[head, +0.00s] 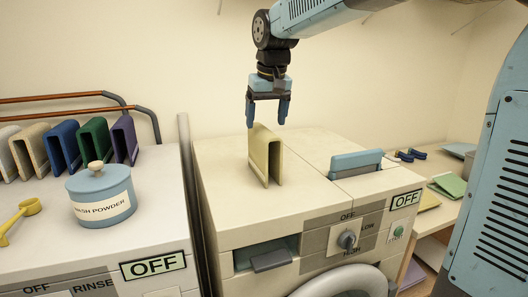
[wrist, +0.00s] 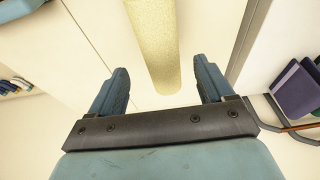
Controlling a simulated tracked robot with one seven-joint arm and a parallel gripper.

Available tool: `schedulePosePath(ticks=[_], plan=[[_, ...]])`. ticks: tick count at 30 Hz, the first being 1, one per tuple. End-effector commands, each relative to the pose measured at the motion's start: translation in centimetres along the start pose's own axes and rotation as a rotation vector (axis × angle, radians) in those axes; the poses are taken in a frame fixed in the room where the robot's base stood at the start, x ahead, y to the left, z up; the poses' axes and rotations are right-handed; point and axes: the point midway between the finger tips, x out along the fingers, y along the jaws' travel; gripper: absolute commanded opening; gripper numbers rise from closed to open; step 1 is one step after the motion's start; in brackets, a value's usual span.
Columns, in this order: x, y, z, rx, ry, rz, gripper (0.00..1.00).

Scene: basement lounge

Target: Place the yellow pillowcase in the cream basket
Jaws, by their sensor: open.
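The yellow pillowcase (head: 267,153) is a pale yellow folded cloth standing upright like an inverted U on top of the right-hand machine. My gripper (head: 267,113) is open and points down just above the pillowcase's top edge, holding nothing. In the wrist view, the pillowcase (wrist: 155,45) runs as a strip between and beyond the open fingers of my gripper (wrist: 162,82). I cannot make out a cream basket in either view.
Left stands another machine with a blue powder jar (head: 101,190), a yellow scoop (head: 18,216) and several folded cloths. A shelf right holds a green cloth (head: 449,185).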

Motion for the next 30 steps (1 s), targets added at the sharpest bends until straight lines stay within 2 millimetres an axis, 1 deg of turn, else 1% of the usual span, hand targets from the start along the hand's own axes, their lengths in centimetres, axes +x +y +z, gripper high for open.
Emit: schedulePosePath(ticks=[1, 3, 11, 18, 21, 24, 30], plan=[[0.8, 0.0, 0.0, 0.000, -0.003, 0.000, 0.81], [1.5, 0.0, 0.0, 0.000, -0.001, 0.000, 0.81], [3.0, -0.1, 0.1, -0.001, 0.000, 0.000, 0.81], [6.2, -0.4, 0.3, -0.001, -0.002, 0.000, 0.81], [7.1, -0.3, 0.3, 0.000, 0.000, 0.000, 0.81], [7.5, -0.3, 0.3, 0.000, 0.000, 0.000, 0.81], [7.5, -0.3, 0.3, 0.000, 0.001, 0.000, 0.81]])
